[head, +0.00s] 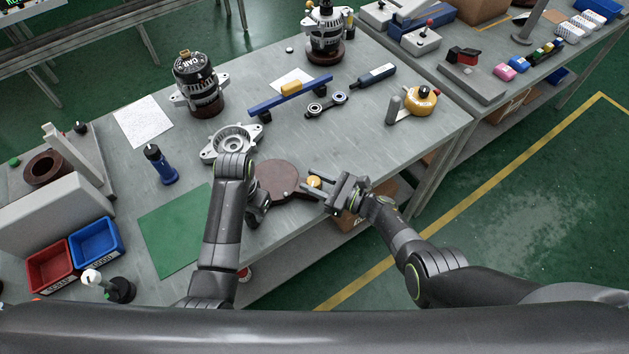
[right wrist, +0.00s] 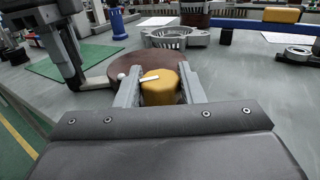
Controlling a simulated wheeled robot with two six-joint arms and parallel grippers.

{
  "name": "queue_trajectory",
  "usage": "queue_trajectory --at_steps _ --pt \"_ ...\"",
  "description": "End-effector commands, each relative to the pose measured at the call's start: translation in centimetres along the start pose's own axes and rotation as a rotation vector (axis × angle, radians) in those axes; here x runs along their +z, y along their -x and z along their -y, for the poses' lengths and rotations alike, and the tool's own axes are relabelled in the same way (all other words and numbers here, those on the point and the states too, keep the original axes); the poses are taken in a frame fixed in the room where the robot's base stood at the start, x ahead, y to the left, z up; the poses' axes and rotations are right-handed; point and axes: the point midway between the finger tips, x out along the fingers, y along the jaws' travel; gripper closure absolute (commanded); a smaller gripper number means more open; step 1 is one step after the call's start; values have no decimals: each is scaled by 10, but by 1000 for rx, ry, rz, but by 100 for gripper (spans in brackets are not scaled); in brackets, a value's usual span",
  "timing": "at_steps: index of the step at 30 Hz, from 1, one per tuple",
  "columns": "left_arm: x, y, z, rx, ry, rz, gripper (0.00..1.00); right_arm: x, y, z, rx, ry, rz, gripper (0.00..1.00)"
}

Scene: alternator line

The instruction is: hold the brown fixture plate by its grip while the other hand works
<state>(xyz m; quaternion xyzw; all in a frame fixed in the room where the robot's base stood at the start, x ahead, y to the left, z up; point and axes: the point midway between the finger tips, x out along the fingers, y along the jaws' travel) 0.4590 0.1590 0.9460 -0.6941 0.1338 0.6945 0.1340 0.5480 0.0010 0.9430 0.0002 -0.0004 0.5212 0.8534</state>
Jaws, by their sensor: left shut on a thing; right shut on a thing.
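The round brown fixture plate (head: 278,180) lies flat near the table's front edge. It also shows in the right wrist view (right wrist: 125,66), beyond the fingers. My left gripper (head: 260,210) is shut at the plate's left near edge; the grip between its fingers is mostly hidden. My left gripper also shows in the right wrist view (right wrist: 92,82). My right gripper (head: 320,187) is shut on a yellow knob (right wrist: 162,90) with a white mark, at the plate's right edge. I cannot tell whether the knob is fixed to the plate.
A silver alternator housing (head: 229,143) stands just behind the plate. A green mat (head: 172,232) lies to the left, with a blue bottle-like tool (head: 160,165) behind it. A yellow-topped crank piece (head: 422,101) sits at the right. Bare table separates it from the plate.

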Motion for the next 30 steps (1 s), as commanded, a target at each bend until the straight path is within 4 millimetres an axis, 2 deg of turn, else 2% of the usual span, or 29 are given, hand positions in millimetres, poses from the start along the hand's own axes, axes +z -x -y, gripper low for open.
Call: queue_trajectory --at_steps 19,20,24,30 --pt "0 0 0 0 0 -1 93 0 2 0 52 -2 -2 88" --pt "0 0 0 0 0 -1 93 0 2 0 52 -2 -2 64" --pt "0 0 0 0 0 -1 93 0 1 0 51 -2 -2 45" --pt "0 0 0 0 0 -1 93 0 1 0 52 -1 -1 43"
